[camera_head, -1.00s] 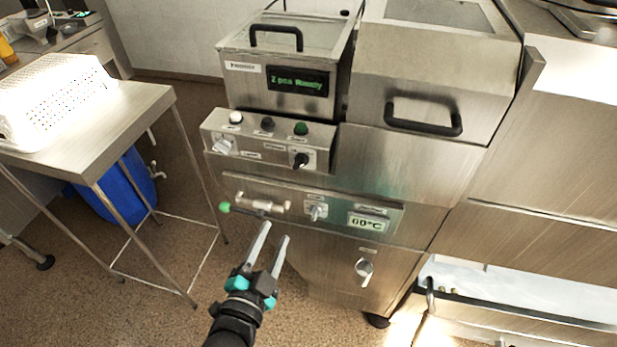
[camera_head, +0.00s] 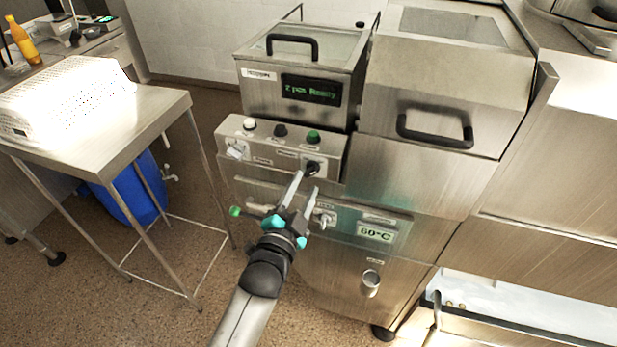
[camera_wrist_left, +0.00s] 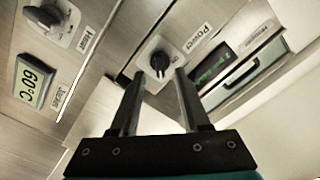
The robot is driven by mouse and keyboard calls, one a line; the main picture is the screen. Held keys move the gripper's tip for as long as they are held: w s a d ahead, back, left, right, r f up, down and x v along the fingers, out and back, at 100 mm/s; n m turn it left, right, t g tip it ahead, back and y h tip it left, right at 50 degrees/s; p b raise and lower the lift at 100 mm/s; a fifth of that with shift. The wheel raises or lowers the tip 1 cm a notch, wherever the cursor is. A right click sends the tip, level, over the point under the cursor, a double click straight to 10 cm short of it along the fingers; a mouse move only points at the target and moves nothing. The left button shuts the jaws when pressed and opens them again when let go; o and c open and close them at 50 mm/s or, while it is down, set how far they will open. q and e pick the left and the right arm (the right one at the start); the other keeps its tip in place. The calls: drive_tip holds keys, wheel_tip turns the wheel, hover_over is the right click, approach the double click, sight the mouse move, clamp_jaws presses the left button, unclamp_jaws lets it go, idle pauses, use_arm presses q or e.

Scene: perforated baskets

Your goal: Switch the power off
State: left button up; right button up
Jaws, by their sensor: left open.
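In the head view this looks like the black knob (camera_head: 313,168) at the lower right of the control box. My left gripper (camera_head: 306,181) is open and empty, with its fingers pointing up at the knob. In the wrist view the two fingertips (camera_wrist_left: 159,74) lie on either side of the knob; whether they touch it cannot be told. The right gripper is not in view.
White, black and green buttons (camera_head: 281,131) and a silver knob (camera_head: 236,151) share the control box. Below are a green-tipped lever (camera_head: 236,211), another knob (camera_head: 325,219) and a 60°C display (camera_head: 376,233). The upper display (camera_head: 311,90) reads "2 pos Ready". A table (camera_head: 150,112) stands left.

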sight(310, 175)
use_arm(q)
drive_tip(key=shift+x, duration=1.9)
clamp_jaws()
